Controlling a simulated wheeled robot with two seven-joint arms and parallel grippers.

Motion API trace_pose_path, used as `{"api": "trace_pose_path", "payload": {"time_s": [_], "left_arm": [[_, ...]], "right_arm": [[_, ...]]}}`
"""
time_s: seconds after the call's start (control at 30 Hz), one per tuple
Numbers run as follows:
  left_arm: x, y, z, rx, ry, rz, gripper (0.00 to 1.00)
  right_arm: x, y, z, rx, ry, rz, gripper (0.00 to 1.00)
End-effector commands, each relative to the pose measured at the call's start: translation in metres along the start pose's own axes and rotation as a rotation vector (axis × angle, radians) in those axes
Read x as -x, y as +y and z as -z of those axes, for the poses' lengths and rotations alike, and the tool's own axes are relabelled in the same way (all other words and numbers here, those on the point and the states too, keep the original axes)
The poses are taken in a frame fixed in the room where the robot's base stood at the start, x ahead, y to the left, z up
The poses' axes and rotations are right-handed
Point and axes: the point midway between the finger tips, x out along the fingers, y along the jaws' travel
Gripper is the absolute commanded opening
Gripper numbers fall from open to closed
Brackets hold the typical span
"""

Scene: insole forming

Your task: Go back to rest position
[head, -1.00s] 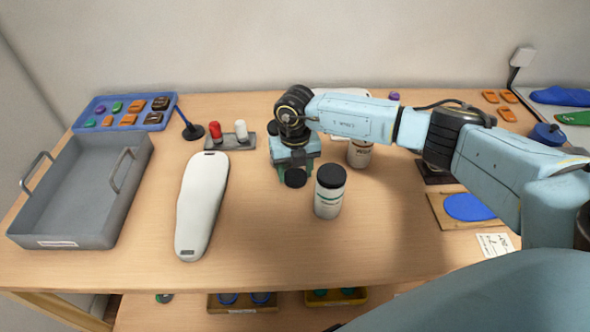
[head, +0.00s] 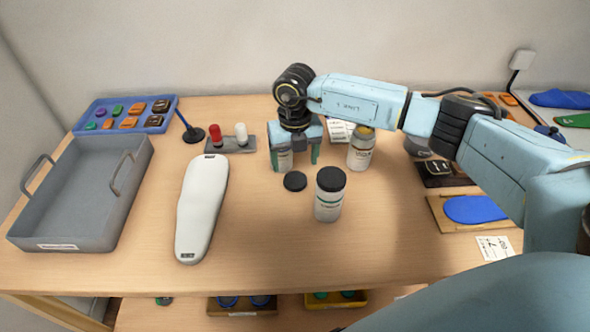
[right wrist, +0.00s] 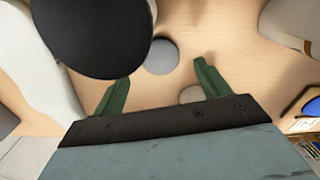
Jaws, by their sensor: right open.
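My right gripper (head: 295,164) is open and empty above the middle of the table, its green fingers pointing down. A black round lid (head: 295,181) lies on the table just in front of it. A white jar with a black lid (head: 329,200) stands upright to the right of that lid. In the right wrist view the open fingers (right wrist: 158,78) show with nothing between them, and a large black lid (right wrist: 95,35) is close at upper left. My left gripper is out of view.
A labelled jar (head: 360,152) stands right of the gripper, under my arm. A white elongated device (head: 201,210) and a grey tray (head: 55,241) are at left. A rack with red and white pegs (head: 232,146) is behind. The front middle of the table is clear.

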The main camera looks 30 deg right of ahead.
Motion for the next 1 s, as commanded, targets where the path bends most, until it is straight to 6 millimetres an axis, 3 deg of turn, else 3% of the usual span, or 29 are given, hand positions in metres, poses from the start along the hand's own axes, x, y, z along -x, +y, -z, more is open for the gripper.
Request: {"api": "trace_pose_path", "payload": {"time_s": [0.1,0.3,0.63,1.0], "left_arm": [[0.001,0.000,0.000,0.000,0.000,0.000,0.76],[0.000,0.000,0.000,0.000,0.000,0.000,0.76],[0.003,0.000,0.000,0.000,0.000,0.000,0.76],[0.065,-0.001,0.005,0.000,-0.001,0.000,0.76]], "right_arm": [[0.027,0.000,-0.001,0.000,-0.003,-0.001,0.76],[0.057,0.000,-0.001,0.000,-0.002,-0.001,0.76],[0.070,0.000,0.000,0.000,0.001,0.000,0.76],[0.131,0.000,0.000,0.000,0.000,0.000,0.76]]}}
